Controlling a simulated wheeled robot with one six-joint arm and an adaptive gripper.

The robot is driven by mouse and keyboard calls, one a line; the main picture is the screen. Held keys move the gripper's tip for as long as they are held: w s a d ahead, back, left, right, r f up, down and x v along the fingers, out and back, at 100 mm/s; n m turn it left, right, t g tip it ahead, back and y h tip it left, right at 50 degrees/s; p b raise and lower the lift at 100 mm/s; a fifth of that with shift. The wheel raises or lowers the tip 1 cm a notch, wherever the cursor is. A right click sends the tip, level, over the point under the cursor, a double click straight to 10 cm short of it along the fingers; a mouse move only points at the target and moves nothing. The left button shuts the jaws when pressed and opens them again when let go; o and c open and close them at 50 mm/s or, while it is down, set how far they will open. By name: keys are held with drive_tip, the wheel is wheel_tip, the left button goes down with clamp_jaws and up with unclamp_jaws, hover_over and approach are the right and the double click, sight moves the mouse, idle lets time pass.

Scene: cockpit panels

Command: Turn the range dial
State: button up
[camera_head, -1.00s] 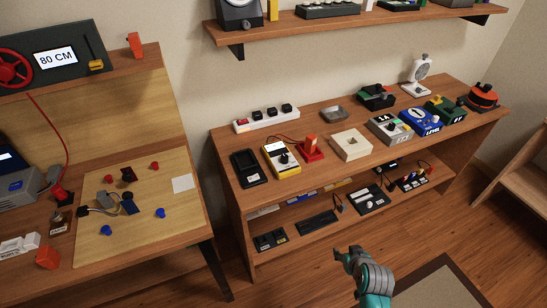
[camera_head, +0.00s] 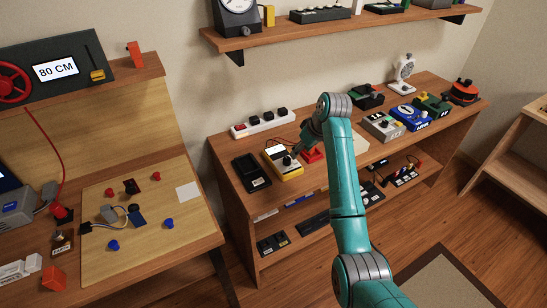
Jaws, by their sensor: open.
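A yellow meter (camera_head: 283,164) with a pale face lies on the wooden bench's top. A small dark dial (camera_head: 286,161) is on its face, partly hard to make out beside my gripper; I cannot read its setting. My gripper (camera_head: 298,149) points down at the meter's right side, close to the dial. It is open and small in view, and I cannot tell whether its fingers touch or surround the dial.
A red device (camera_head: 312,154) stands just right of the meter, partly behind my arm. A black tray (camera_head: 251,172) lies left of it, and a white power strip (camera_head: 262,124) behind. Blue and grey boxes (camera_head: 410,117) stand farther right. A shelf (camera_head: 300,25) hangs above.

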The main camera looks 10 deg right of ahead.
sight(287, 158)
drive_tip(key=w+a+f, duration=0.1)
drive_tip(key=f, duration=0.1)
drive_tip(key=w+a+f, duration=0.1)
drive_tip(key=w+f, duration=0.1)
drive_tip(key=f, duration=0.1)
drive_tip(key=w+a+f, duration=0.1)
drive_tip(key=f, duration=0.1)
drive_tip(key=shift+w+a+f, duration=0.15)
drive_tip(key=shift+w+a, duration=0.1)
drive_tip(key=shift+a, duration=0.05)
idle(0.3)
clamp_jaws()
